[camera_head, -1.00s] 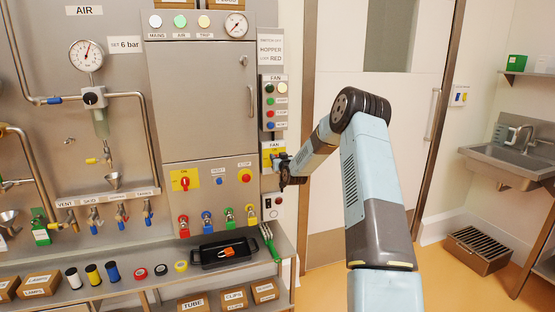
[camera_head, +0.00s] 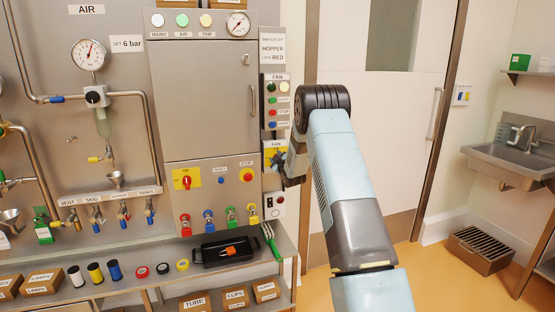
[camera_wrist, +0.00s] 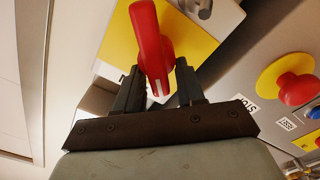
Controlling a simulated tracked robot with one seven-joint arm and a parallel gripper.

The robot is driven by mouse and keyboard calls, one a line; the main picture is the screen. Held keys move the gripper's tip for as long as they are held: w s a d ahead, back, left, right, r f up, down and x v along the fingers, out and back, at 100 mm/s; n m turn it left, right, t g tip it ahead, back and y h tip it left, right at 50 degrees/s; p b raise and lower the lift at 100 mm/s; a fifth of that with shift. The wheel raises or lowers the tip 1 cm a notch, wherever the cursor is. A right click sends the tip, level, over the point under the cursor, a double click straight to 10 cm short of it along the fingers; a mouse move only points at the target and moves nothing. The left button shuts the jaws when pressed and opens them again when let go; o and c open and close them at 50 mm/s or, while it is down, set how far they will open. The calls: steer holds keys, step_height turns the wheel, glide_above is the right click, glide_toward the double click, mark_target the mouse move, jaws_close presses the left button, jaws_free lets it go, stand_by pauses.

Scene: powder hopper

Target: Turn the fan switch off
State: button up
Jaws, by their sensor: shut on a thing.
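The fan switch has a yellow plate (camera_head: 270,152) under a FAN label on the narrow box at the cabinet's right edge. In the wrist view its red handle (camera_wrist: 151,40) stands out from the yellow plate (camera_wrist: 120,42). My gripper (camera_wrist: 158,68) has one dark finger on each side of this handle and is shut on it. In the head view my gripper (camera_head: 279,160) is at the switch and, with my wrist, hides the handle and part of the plate.
A red stop button (camera_head: 246,174) and a red rotary switch (camera_head: 187,181) on yellow are on the cabinet front. The fan button panel (camera_head: 275,103) is above the switch. Padlocks hang below, over a shelf with a black tray (camera_head: 205,255). A closed door is at right.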

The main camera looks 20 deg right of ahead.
steer(key=n, duration=0.3)
steer(key=shift+a+f+n, duration=0.4)
steer(key=n, duration=0.3)
steer(key=shift+a+f, duration=0.1)
steer(key=shift+f, duration=0.2)
steer(key=shift+s+f+n, duration=0.1)
steer(key=shift+f+n, duration=0.05)
steer(key=shift+n, duration=0.75)
steer(key=shift+c, duration=0.4)
steer(key=shift+d+n, duration=0.2)
steer(key=shift+n, duration=0.1)
steer(key=shift+c, duration=0.2)
